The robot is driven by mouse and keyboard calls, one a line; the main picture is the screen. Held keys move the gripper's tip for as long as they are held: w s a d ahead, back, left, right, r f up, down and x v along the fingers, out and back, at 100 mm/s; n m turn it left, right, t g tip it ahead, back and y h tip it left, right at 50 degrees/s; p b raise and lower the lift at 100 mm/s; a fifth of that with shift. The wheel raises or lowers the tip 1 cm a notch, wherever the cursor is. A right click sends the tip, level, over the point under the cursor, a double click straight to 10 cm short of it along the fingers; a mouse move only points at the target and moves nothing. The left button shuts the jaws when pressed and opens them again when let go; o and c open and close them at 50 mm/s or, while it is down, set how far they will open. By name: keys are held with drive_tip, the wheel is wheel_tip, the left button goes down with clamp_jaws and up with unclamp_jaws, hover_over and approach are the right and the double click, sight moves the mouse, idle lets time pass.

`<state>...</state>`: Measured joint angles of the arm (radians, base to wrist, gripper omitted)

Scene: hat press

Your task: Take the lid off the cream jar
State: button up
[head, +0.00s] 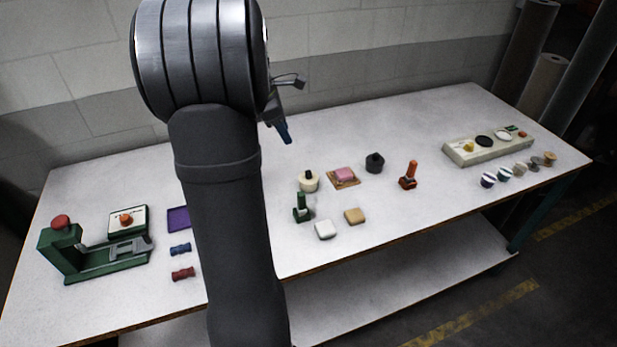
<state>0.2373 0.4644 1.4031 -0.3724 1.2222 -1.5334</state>
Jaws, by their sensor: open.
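The cream jar (307,183) stands upright near the middle of the white table. A dark knob shows on its top, so its lid looks to be on. My gripper (285,137) is up behind my arm, above and to the left of the jar in the picture, with clear space between them. Its blue fingers point down; it is open and nothing shows in it. My arm hides most of the gripper's body.
A green-handled stamp (302,208) stands in front, and a dark jar (374,163) farther right. A green press (95,250) is at left. The back of the table is clear.

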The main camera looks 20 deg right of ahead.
drive_tip(key=n, duration=0.2)
hover_over(308, 172)
drive_tip(key=a, duration=0.3)
drive_tip(key=f, duration=1.1)
drive_tip(key=shift+w+d, duration=0.2)
drive_tip(key=shift+w, duration=0.05)
drive_tip(key=shift+x, duration=2.65)
drive_tip(key=shift+s+d+r, duration=0.1)
drive_tip(key=shift+d, duration=0.1)
clamp_jaws()
